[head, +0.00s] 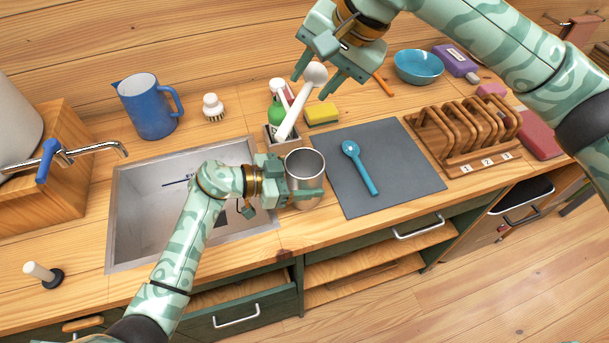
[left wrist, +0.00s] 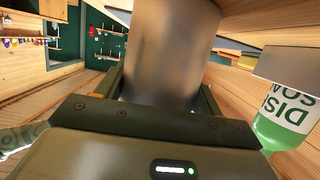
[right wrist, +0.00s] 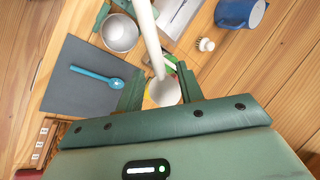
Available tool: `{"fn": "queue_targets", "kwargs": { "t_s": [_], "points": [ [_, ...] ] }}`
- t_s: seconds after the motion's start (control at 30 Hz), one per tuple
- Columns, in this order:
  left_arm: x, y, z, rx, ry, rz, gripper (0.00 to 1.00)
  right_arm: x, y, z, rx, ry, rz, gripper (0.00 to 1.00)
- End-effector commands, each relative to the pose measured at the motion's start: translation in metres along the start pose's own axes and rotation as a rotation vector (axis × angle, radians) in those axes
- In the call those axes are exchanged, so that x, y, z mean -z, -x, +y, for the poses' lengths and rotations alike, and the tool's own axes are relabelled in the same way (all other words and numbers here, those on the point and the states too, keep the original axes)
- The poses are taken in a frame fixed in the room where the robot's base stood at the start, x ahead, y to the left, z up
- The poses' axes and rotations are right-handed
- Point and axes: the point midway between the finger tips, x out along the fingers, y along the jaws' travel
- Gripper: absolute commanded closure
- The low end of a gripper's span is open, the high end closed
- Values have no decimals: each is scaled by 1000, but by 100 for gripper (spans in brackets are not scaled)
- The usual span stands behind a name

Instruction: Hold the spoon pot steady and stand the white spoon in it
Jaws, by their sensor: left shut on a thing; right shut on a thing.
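The spoon pot (head: 305,163) is a plain metal cylinder, upright on the counter between the sink and the grey mat. My left gripper (head: 300,187) is shut on its side; the pot's wall (left wrist: 170,50) fills the space between the fingers in the left wrist view. The pot looks empty. My right gripper (head: 327,78) is shut on the white spoon (head: 297,105) near its bowl, up in the air. The spoon tilts, bowl up, its handle end pointing down and left, behind the pot in the head view. Its handle (right wrist: 150,35) also shows in the right wrist view.
A caddy (head: 282,142) with a green bottle stands just behind the pot. The sink (head: 135,235) is at left. A turquoise spoon (head: 360,168) lies on the grey mat (head: 400,170). A yellow sponge (head: 322,113) and a wooden rack (head: 465,140) stand farther right.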

Motion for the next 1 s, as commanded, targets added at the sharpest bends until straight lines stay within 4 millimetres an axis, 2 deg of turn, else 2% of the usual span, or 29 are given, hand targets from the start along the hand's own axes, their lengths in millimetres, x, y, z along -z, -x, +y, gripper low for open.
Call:
{"fn": "queue_targets", "kwargs": {
  "t_s": [1.0],
  "points": [
    [0,0,0,0,0,0,57,-4,-63,35,-1,-1,-1,84]
  ]
}}
